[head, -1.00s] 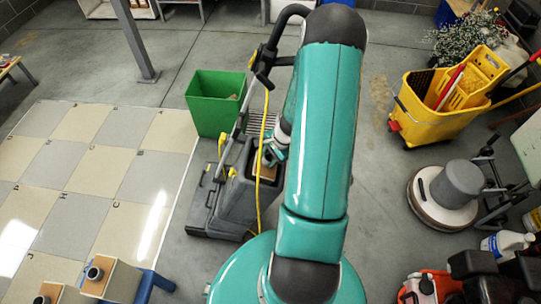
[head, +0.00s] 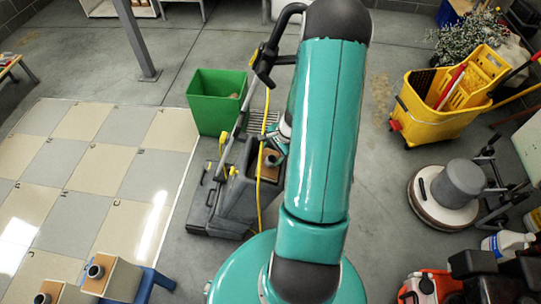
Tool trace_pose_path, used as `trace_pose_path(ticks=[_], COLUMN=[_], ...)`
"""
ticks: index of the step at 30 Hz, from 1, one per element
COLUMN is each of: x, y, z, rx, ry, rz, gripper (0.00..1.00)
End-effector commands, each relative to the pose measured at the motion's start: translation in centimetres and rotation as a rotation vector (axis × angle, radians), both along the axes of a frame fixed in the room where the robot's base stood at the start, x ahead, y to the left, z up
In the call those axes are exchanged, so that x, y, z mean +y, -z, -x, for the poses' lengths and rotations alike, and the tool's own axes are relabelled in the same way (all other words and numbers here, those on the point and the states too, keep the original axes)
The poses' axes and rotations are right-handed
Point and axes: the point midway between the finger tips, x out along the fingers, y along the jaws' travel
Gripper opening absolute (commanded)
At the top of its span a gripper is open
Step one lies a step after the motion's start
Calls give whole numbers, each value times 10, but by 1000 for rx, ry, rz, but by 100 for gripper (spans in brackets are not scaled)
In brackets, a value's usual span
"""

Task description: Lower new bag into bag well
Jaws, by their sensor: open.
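The grey upright floor machine (head: 238,196) stands left of my arm, with its open well at the top. A tan bag (head: 271,166) shows at the mouth of the well, small and partly hidden by a yellow cord and my arm. How deep it sits I cannot tell. My gripper (head: 275,150) is just above the tan bag, mostly hidden by my own arm; it is open, and whether it touches the bag is unclear. Another tan bag with a black round collar (head: 118,281) stands on a blue stool at lower left.
A further tan bag (head: 48,291) is at the lower left edge. A green bin (head: 214,112) stands behind the machine. A yellow mop bucket (head: 430,118) and a round floor polisher (head: 447,192) stand on the right. The checkered tile floor (head: 75,180) is clear.

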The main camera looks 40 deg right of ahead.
Motion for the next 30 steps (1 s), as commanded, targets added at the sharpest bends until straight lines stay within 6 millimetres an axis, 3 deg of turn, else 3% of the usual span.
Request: trace_pose_path(ticks=[13,30], x=[-20,-30], y=[-86,-131], z=[24,37], rx=[-2,-1], ry=[0,0], rz=[3,1], gripper=[63,63])
